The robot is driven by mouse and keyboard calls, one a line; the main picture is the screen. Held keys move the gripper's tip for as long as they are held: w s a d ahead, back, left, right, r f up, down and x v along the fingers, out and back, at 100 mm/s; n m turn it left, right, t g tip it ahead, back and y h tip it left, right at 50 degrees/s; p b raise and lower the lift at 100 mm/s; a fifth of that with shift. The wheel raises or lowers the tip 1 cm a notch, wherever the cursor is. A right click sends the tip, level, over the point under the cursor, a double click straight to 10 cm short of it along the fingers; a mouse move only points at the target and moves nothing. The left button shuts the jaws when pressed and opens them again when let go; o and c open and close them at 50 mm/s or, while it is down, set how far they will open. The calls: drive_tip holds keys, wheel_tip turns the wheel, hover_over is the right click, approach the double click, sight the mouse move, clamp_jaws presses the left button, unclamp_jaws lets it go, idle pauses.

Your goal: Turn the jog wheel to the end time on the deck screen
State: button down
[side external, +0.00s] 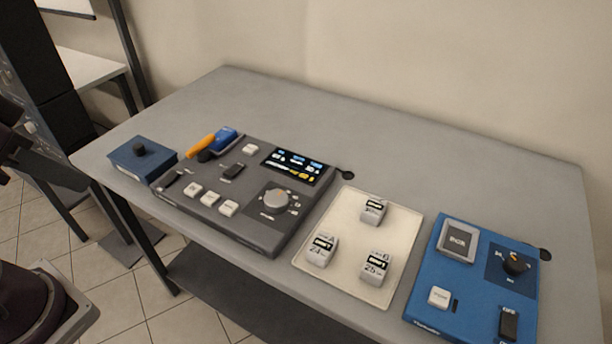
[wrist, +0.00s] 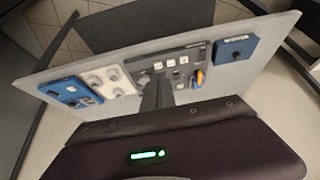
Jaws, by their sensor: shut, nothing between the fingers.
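The jog wheel (side external: 276,198) is a light grey round knob on the right part of the dark grey deck (side external: 238,230). The deck screen (side external: 292,165) is behind it, lit with small blue, white and yellow marks too small to read. In the wrist view the jog wheel (wrist: 143,79) shows small, beside my gripper's dark fingers. My gripper (wrist: 158,92) is shut and empty, well away from the deck. The fingers cover part of the deck there, and I cannot make out the screen. In the side view, part of my arm shows at the left edge, off the table.
Left of the deck is a blue box (side external: 141,158) with a black knob. An orange-and-blue item (side external: 210,142) lies at the deck's back left. Right are a cream tray (side external: 343,258) with three white blocks and a blue panel (side external: 462,296). The table's back is clear.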

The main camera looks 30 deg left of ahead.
sight(276, 198)
drive_tip(key=c, duration=2.2)
unclamp_jaws()
